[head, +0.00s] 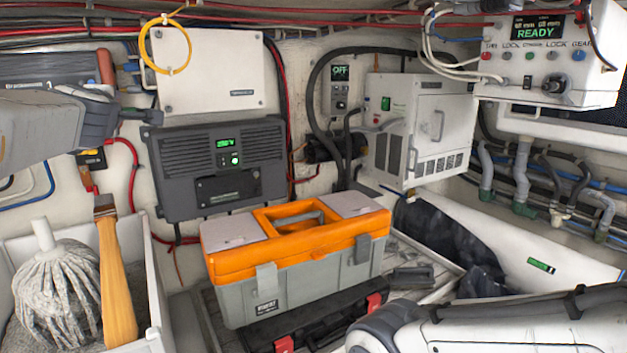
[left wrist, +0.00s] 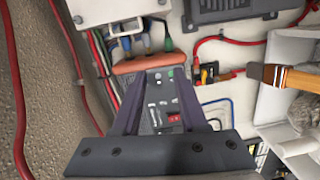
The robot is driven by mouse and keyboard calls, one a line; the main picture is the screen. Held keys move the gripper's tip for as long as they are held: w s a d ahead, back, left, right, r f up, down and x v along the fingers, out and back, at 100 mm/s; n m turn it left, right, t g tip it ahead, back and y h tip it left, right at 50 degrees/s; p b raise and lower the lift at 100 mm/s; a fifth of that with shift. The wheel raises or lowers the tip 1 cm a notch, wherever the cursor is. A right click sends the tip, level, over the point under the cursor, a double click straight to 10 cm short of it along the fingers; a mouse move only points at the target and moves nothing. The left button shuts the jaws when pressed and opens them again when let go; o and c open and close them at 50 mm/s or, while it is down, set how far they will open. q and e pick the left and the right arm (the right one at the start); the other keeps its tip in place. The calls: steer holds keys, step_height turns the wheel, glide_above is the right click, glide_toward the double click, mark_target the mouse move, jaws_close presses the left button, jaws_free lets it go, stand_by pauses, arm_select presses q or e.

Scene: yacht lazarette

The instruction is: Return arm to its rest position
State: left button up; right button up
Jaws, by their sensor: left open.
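My left arm comes in from the left in the head view, raised in front of the wall. My left gripper (head: 147,102) is open, in front of the wall between the dark unit and the white box. In the left wrist view, the two dark fingers of the left gripper (left wrist: 160,82) stand apart with nothing held between them. Beyond them is a grey unit with an orange end and small switches (left wrist: 160,98); in the head view this unit (head: 55,68) is partly hidden by my arm. A white link of my right arm shows at the lower right; its gripper is out of view.
A white wall box (head: 208,85) and a dark charger (head: 218,175) are near the left gripper. An orange and grey toolbox (head: 300,285) stands at centre. A white bin (head: 158,300) holds a mop (head: 58,295) and brush (head: 117,285). Cables run along the walls.

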arm_select(q)
steer(key=d+f+m+g+h+b, duration=0.1)
steer(key=d+f+m+h, duration=0.35)
steer(key=d, duration=0.45)
steer(key=d+f+m+h, duration=0.35)
steer(key=d+f, duration=0.25)
steer(key=d, duration=0.2)
steer(key=s+d+f+m+g+h+b, duration=0.1)
steer(key=s+d+f+m+g+h, duration=0.45)
steer(key=d+f, duration=0.75)
steer(key=s+d+f+m+g+y+b, duration=0.1)
steer(key=s+d+f+m+g, duration=0.1)
steer(key=s+d+f+m, duration=0.4)
steer(key=s+d+f+m+g+b, duration=0.1)
steer(key=s+d+f+m+g, duration=0.2)
steer(key=s, duration=0.6)
steer(key=s+a+f+m+g+y, duration=0.2)
steer(key=s+f, duration=0.3)
steer(key=s, duration=0.3)
steer(key=s+a+f+m+g+y, duration=0.2)
steer(key=s+a+f+m, duration=0.2)
steer(key=s, duration=0.3)
steer(key=shift+s+f+m+b, duration=0.35)
steer(key=shift+f+m, duration=0.1)
steer(key=shift+f, duration=0.45)
